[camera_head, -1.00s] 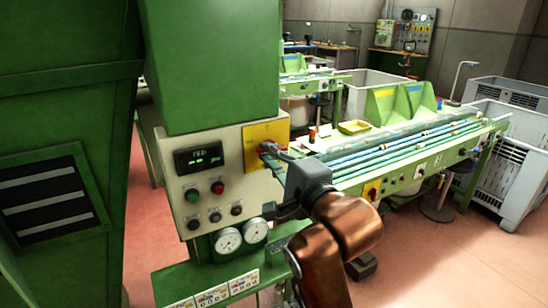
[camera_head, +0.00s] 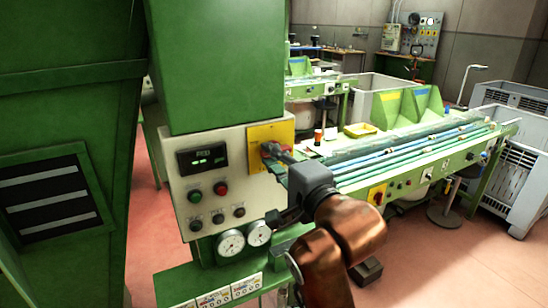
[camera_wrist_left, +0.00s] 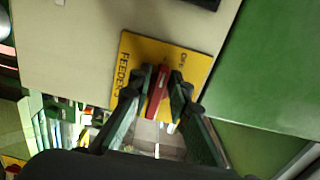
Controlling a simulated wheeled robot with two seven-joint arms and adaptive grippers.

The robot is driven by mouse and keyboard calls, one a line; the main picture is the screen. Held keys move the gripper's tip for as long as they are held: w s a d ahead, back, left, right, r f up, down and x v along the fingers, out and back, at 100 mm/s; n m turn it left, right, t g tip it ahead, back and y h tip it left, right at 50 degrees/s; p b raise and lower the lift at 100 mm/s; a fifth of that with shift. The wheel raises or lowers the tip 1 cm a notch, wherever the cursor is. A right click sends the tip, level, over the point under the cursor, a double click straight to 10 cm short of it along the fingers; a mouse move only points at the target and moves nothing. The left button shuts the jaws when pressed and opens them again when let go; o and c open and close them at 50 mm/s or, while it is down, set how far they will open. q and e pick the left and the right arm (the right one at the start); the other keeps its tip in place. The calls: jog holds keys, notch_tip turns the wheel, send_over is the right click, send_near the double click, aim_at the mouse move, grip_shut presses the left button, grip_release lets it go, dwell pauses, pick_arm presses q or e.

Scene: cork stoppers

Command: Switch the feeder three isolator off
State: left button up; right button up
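The feeder three isolator has a yellow plate (camera_head: 284,131) at the upper right of the cream control panel. In the left wrist view the plate (camera_wrist_left: 196,68) reads "FEEDER 3", with a small label near its upper edge. Its red handle (camera_wrist_left: 157,92) stands out from the plate between my fingers. My left gripper (camera_wrist_left: 162,78) has a finger against each side of the handle and looks shut on it. In the head view my left gripper (camera_head: 270,151) reaches the plate from the lower right and hides the handle. My right gripper is not in view.
The cream panel (camera_head: 177,217) also carries a lit display (camera_head: 202,159), green and red buttons and several dark knobs. Two round gauges (camera_head: 231,243) sit below. A tall green cabinet (camera_head: 60,120) stands left. A green workbench (camera_head: 400,185) with rods runs right.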

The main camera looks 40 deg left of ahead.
pick_arm(q)
jog(key=shift+o, duration=1.1)
jog(key=shift+w, duration=0.1)
jog(key=shift+d, duration=0.15)
jog(key=v, duration=1.2)
